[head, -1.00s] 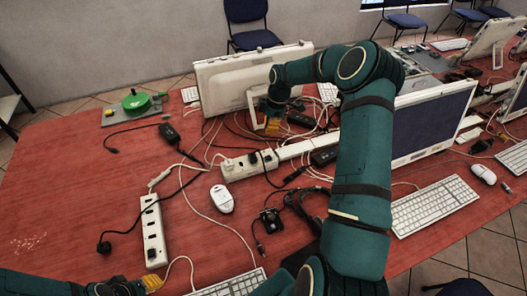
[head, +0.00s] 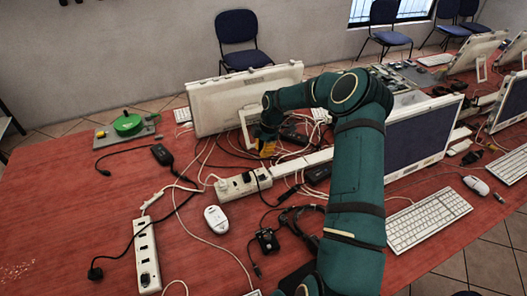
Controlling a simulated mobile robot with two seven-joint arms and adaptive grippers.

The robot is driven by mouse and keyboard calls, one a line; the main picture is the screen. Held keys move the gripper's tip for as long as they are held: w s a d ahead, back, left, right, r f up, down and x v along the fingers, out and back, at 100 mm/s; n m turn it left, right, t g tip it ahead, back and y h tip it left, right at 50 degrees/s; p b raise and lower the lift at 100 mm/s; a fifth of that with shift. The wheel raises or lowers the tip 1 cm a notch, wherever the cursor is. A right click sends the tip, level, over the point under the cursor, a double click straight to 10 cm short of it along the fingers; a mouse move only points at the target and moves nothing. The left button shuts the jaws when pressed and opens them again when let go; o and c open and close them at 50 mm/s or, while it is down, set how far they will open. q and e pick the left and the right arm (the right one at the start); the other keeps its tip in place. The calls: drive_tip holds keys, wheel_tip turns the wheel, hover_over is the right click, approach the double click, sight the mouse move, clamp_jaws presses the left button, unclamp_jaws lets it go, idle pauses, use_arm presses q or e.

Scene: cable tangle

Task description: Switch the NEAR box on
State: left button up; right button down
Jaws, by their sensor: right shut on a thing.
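A white multi-socket box (head: 145,246) lies nearest on the red table at the left front, with a black plug in its front end. Its switch is too small to make out. A second white box (head: 232,188) lies farther back with plugs in it. My right gripper (head: 266,148) reaches down among cables beside the foot of the back monitor, behind the second box. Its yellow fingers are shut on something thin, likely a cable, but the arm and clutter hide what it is. My left gripper is out of view.
A white mouse (head: 216,219) lies between the two boxes. Loose cables and a black adapter (head: 162,154) lie around them. The back monitor (head: 220,98) and the right monitor (head: 425,135) stand close to my right arm. The table's left side is mostly clear.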

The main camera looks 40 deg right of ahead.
sight(262, 175)
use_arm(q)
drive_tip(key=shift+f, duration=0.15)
use_arm(e)
drive_tip(key=x, duration=0.9)
drive_tip(key=shift+s+d+f, duration=0.15)
drive_tip(key=shift+d+f, duration=0.15)
drive_tip(key=shift+d, duration=0.05)
drive_tip(key=shift+d+f, duration=0.15)
drive_tip(key=shift+f, duration=0.6)
